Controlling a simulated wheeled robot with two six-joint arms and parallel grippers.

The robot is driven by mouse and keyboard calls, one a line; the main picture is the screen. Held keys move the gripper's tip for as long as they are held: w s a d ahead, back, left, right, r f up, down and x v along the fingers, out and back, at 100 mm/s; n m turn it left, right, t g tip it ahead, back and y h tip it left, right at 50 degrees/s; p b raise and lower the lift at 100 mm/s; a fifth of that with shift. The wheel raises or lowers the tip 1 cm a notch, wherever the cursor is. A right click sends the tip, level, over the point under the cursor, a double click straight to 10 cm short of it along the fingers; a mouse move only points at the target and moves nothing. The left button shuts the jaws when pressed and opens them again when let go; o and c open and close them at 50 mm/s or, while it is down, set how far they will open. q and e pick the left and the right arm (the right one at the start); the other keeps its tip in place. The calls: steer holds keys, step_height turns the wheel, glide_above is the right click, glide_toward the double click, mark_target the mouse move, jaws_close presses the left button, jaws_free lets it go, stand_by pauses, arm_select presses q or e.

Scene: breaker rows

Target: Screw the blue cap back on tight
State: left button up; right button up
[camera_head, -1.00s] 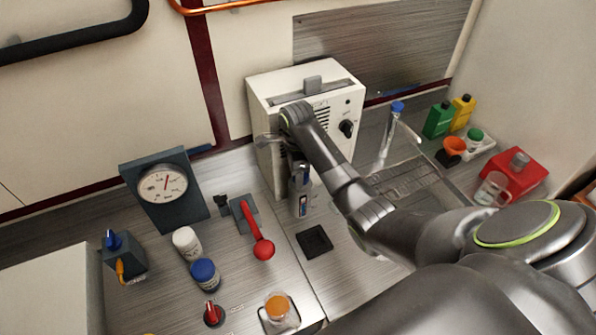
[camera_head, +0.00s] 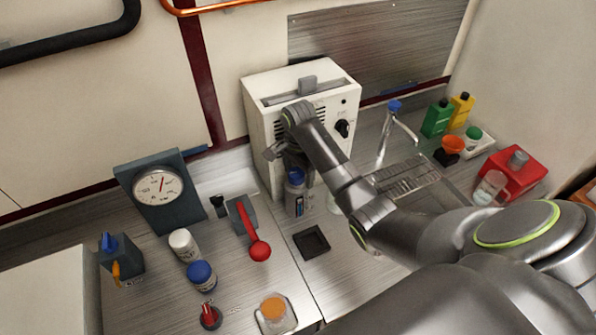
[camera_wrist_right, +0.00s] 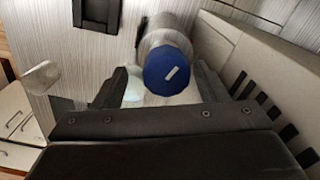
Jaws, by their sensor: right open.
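A grey bottle (camera_head: 297,200) stands upright in front of the white machine, with the blue cap (camera_head: 296,175) on its top. In the right wrist view the blue cap (camera_wrist_right: 167,71) faces me with a white mark on it, above the grey bottle body (camera_wrist_right: 160,27). How tightly the cap sits cannot be told. My right gripper (camera_head: 288,156) is just above the cap. In the right wrist view my open fingers (camera_wrist_right: 165,90) lie on either side of the cap, with gaps to it. My left gripper is not in view.
The white machine (camera_head: 265,130) stands close behind the bottle. A red-handled lever (camera_head: 247,225), a blue-lidded jar (camera_head: 201,274) and a white-lidded jar (camera_head: 183,243) stand left. A black square recess (camera_head: 311,242) lies in front. A tap (camera_head: 384,140) stands right.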

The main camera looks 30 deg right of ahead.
steer(key=n, duration=0.3)
steer(key=shift+w+a+r+n, duration=0.1)
steer(key=shift+w+a+n, duration=0.1)
steer(key=shift+n, duration=0.1)
steer(key=n, duration=0.4)
steer(key=shift+w+a, duration=0.2)
steer(key=shift+w, duration=0.1)
steer(key=n, duration=0.4)
steer(key=shift+s+d, duration=0.15)
steer(key=shift+d, duration=0.05)
steer(key=shift+s, duration=0.1)
steer(key=shift+c, duration=0.3)
steer(key=c, duration=0.9)
steer(key=m, duration=0.6)
steer(key=o, duration=1)
steer(key=shift+d, duration=0.1)
